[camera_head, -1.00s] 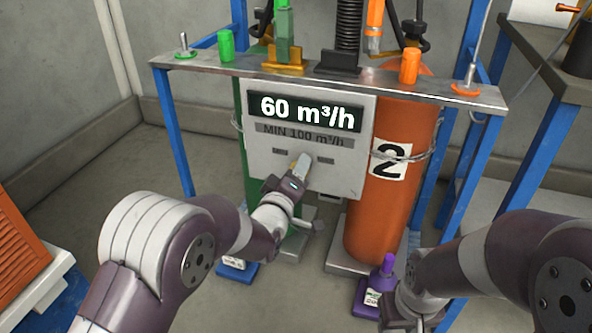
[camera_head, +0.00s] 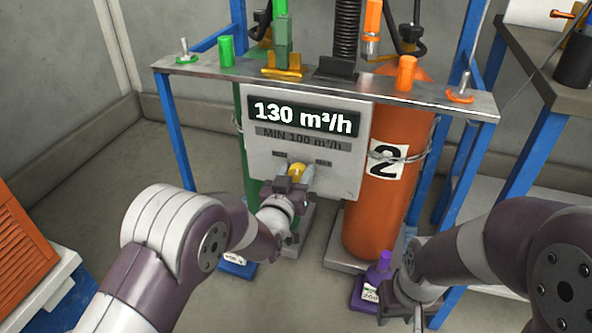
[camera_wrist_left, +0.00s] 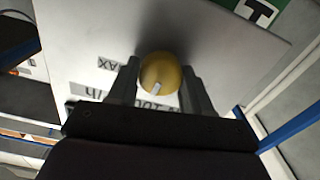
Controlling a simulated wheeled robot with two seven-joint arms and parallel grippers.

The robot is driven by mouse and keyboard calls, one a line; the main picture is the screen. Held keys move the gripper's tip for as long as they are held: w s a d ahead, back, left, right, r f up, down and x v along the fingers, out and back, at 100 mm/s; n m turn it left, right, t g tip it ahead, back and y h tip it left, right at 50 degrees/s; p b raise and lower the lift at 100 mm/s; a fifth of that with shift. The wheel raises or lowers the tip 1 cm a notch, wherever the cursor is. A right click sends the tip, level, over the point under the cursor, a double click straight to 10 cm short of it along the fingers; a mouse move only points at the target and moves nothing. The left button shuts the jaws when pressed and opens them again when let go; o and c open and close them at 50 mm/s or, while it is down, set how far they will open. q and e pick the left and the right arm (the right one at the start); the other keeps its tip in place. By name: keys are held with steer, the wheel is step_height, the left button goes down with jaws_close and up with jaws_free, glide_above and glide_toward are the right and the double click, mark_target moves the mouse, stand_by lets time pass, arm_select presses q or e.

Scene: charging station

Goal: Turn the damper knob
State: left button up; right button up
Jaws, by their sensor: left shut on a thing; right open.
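The damper knob (camera_head: 297,171) is yellow and round, low on the grey panel (camera_head: 350,178). The panel's display (camera_head: 305,117) reads 130 m³/h, above a label reading MIN 100 m³/h. My left gripper (camera_head: 296,177) is at the knob, its fingers on either side of it, shut on it.
A green cylinder (camera_head: 250,175) and an orange cylinder (camera_head: 385,205) marked 2 stand behind the panel, under a metal shelf (camera_head: 330,85) on a blue frame. An orange slatted panel (camera_head: 30,245) is at the left. A workbench (camera_head: 560,85) is at the right.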

arm_select(q)
steer(key=shift+m, duration=0.8)
steer(key=shift+f, duration=0.1)
steer(key=o, duration=1)
